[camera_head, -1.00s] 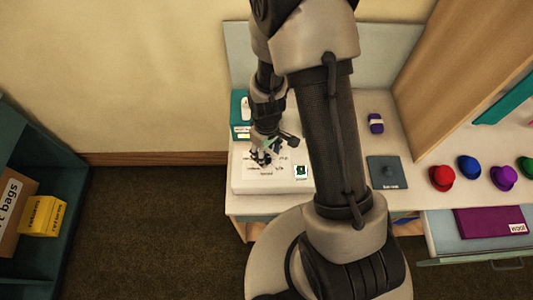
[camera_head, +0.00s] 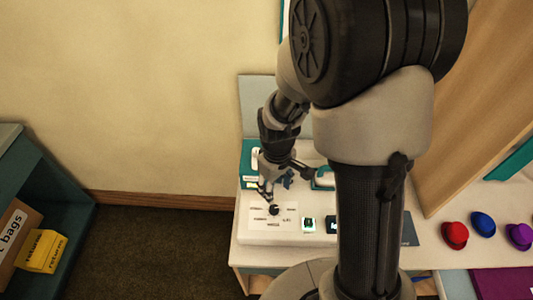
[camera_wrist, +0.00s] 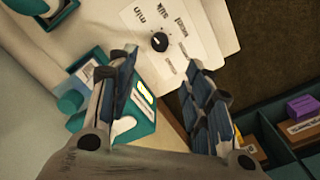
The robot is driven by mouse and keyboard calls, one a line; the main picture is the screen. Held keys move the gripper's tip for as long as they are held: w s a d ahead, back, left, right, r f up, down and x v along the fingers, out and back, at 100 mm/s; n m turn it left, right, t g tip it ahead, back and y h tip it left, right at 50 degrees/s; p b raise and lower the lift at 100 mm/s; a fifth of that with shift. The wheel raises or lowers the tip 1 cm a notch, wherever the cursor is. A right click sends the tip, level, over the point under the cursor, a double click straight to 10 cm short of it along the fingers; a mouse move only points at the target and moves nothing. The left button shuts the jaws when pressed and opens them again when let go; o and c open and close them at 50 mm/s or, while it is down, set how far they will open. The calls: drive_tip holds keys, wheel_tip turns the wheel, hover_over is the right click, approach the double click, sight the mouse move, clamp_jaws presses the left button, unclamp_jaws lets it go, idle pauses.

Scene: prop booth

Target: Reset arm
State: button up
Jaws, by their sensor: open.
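My gripper (camera_head: 268,192) hangs over the white panel (camera_head: 250,232) on the counter. Its two fingers are apart with nothing between them, as the wrist view (camera_wrist: 155,70) shows. The panel has a small black dial (camera_head: 274,210) with printed words around it, just past the fingertips. The dial also shows in the wrist view (camera_wrist: 160,41), clear of both fingers. A small green-lit button (camera_head: 309,224) sits right of the dial. My arm is bent and hides part of the counter.
A teal box (camera_head: 246,160) stands behind the panel. Red (camera_head: 454,235), blue (camera_head: 483,224) and purple (camera_head: 519,236) hats sit on the counter at right. A shelf at left holds a yellow box (camera_head: 41,252). The floor (camera_head: 145,245) between shelf and counter is clear.

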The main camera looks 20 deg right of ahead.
drive_tip(key=s+r+m+t+b, duration=0.25)
drive_tip(key=s+r, duration=0.25)
drive_tip(key=r, duration=0.8)
drive_tip(key=s+r+m+t+b, duration=0.1)
drive_tip(key=s+r+m+t, duration=0.1)
drive_tip(key=s+r, duration=0.4)
drive_tip(key=s+m, duration=0.1)
drive_tip(key=s, duration=0.3)
drive_tip(key=shift+b, duration=0.3)
idle(0.7)
